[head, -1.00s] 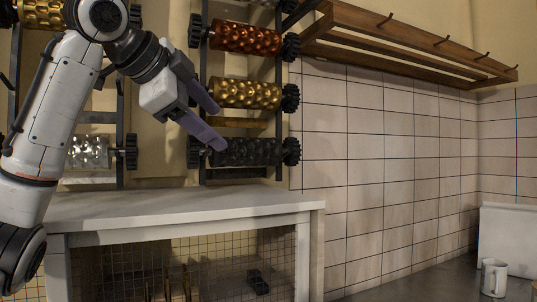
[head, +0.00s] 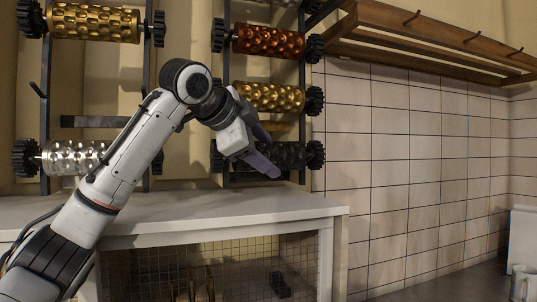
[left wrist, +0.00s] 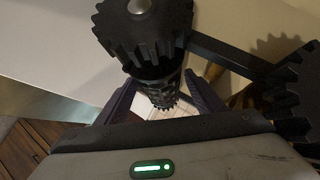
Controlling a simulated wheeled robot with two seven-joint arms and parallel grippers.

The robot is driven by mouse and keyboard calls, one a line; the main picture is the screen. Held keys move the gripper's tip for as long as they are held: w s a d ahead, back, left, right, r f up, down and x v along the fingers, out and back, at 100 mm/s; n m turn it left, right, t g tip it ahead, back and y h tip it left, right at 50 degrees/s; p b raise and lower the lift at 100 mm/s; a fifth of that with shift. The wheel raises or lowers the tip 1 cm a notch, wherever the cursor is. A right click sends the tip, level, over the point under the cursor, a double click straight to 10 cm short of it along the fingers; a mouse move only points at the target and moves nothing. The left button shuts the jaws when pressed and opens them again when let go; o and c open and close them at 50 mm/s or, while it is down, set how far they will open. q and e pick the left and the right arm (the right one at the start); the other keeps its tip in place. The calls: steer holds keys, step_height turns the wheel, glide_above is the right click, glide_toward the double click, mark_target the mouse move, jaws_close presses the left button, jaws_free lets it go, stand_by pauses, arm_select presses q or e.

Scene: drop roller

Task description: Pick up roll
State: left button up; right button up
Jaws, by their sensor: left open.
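Several patterned rolls with black toothed end wheels hang on wall racks. In the head view a black roll (head: 291,155) is lowest on the right rack, below a gold roll (head: 270,96) and a copper-red roll (head: 270,40). My left gripper (head: 272,153) is open in front of the black roll and hides its left part. In the left wrist view a dark roll (left wrist: 160,88) with a toothed wheel (left wrist: 145,32) at its near end lies between the open purple fingers. I cannot tell whether they touch it. My right gripper is not in view.
A clear roll (head: 72,158) and another gold roll (head: 95,23) hang on the left rack. A white cabinet top (head: 250,208) lies below the racks. A wooden shelf with hooks (head: 440,40) is on the tiled wall at right. A white mug (head: 523,285) stands at lower right.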

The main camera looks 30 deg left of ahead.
arm_select(q)
jaws_close()
steer(key=shift+r, duration=0.3)
steer(key=shift+s+d+r, duration=0.15)
steer(key=shift+r, duration=0.05)
steer(key=s+d+r+b, duration=0.1)
steer(key=s+d+r, duration=0.6)
steer(key=s+d, duration=0.2)
steer(key=shift+d+r, duration=0.25)
steer(key=shift+d, duration=0.3)
